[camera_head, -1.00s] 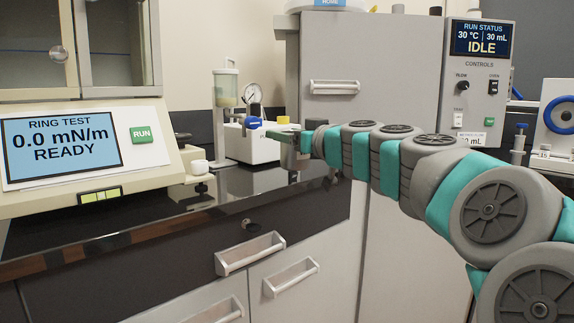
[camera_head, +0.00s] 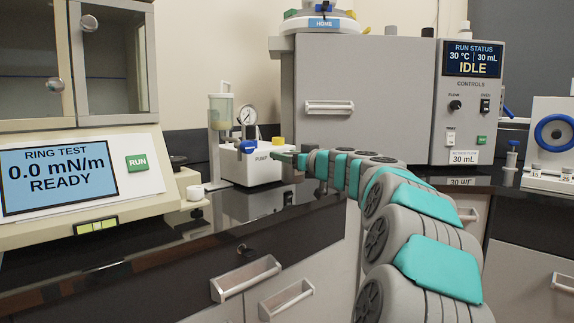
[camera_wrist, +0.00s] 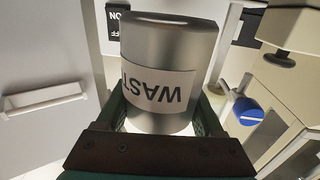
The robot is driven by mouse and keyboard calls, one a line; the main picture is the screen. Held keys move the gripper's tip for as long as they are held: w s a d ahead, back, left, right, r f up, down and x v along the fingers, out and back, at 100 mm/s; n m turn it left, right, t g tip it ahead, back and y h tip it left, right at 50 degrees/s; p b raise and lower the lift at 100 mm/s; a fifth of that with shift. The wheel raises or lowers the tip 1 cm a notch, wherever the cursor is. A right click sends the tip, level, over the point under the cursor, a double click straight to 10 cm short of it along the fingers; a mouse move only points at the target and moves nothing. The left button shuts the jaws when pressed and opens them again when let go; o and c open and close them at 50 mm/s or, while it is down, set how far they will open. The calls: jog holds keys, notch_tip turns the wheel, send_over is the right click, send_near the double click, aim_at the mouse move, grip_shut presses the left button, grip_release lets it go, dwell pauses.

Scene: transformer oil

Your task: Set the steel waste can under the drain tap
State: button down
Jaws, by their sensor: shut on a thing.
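The steel waste can (camera_wrist: 172,42) fills the middle of the wrist view, with a white label whose WASTE lettering looks upside down. My gripper (camera_wrist: 160,108) is shut on it, one green finger on each side. In the head view my gripper (camera_head: 288,160) is in front of the white pump unit (camera_head: 262,171), and the can cannot be made out there. A blue handle (camera_head: 247,147) is on the pump unit, close to the gripper's left. A blue knob (camera_wrist: 248,112) shows right of the can in the wrist view. I cannot tell which part is the drain tap.
The ring test instrument (camera_head: 60,180) stands on the left of the dark counter (camera_head: 185,240). A clear reservoir (camera_head: 221,112) and a gauge (camera_head: 247,115) rise by the pump unit. A large grey cabinet (camera_head: 365,90) and a control panel (camera_head: 472,100) stand behind my arm.

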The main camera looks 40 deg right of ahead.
aim_at(288, 166)
jog(key=shift+w+d+f, duration=0.1)
jog(key=shift+f, duration=0.8)
jog(key=shift+w+d+f, duration=0.1)
jog(key=shift+f, duration=0.75)
jog(key=shift+f, duration=0.25)
grip_release()
jog(key=shift+r, duration=0.1)
jog(key=shift+s+r, duration=0.15)
jog(key=shift+r, duration=0.05)
jog(key=s, duration=0.4)
jog(key=s+b, duration=0.1)
jog(key=s, duration=0.3)
jog(key=s+b, duration=0.1)
jog(key=s, duration=0.2)
jog(key=shift+s+a+f, duration=0.1)
jog(key=shift+s+a, duration=0.3)
